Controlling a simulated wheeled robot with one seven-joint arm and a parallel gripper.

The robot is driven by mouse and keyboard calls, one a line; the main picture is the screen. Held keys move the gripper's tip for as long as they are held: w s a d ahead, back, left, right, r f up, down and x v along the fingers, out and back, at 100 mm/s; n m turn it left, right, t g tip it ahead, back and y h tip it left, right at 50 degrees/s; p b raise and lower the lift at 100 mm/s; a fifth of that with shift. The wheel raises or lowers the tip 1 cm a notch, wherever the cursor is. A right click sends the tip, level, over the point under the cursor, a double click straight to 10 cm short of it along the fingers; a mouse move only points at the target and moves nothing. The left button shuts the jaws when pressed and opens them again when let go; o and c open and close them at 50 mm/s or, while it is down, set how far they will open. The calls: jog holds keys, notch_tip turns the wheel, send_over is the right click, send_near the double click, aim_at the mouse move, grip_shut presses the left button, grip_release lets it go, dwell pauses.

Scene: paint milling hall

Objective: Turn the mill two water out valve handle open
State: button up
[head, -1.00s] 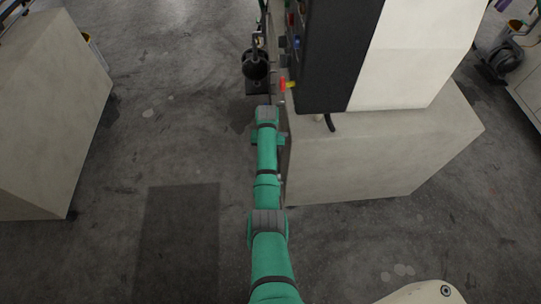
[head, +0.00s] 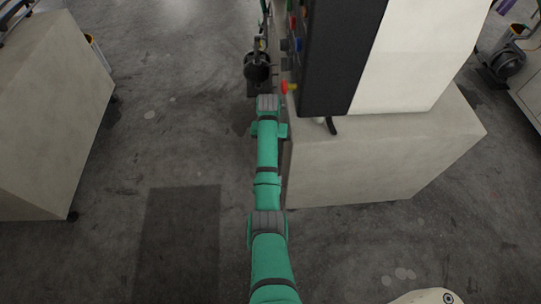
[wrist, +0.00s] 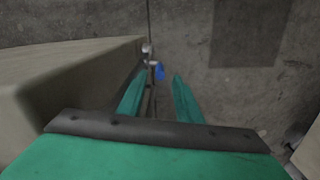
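In the head view my green arm runs along the left side of the mill (head: 390,150), and the fingers and the blue handle are hidden there.
A red knob with a yellow base (head: 286,87) sticks out of the mill's left side. A dark motor-like unit (head: 257,68) stands beyond my arm's end. Another pale cabinet (head: 50,120) is at the left, with open floor (head: 170,140) between.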

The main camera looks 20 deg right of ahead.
jog(key=shift+r, duration=2.05)
jog(key=s+a+f+n+t+h, duration=0.1)
jog(key=s+a+f+t, duration=0.25)
jog(key=s+f, duration=0.45)
jog(key=s+a+f+n+t+h, duration=0.1)
jog(key=s+a+f+t, duration=0.1)
jog(key=s+a+f, duration=0.6)
jog(key=s+a+r+n+t, duration=0.1)
jog(key=s+a+n+t, duration=0.2)
jog(key=s, duration=0.8)
jog(key=s+a+r+t, duration=0.2)
jog(key=s+r, duration=0.4)
jog(key=r, duration=0.3)
jog(key=s+a+r+t+y, duration=0.1)
jog(key=s+a+r+t, duration=0.1)
jog(key=s+r, duration=0.4)
jog(key=s+a+r+t+y, duration=0.1)
jog(key=s+a+r+t, duration=0.2)
jog(key=r, duration=0.9)
jog(key=s, duration=0.3)
jog(key=shift+a+r+n, duration=0.15)
jog(key=shift+a+n, duration=0.1)
jog(key=shift+n, duration=0.05)
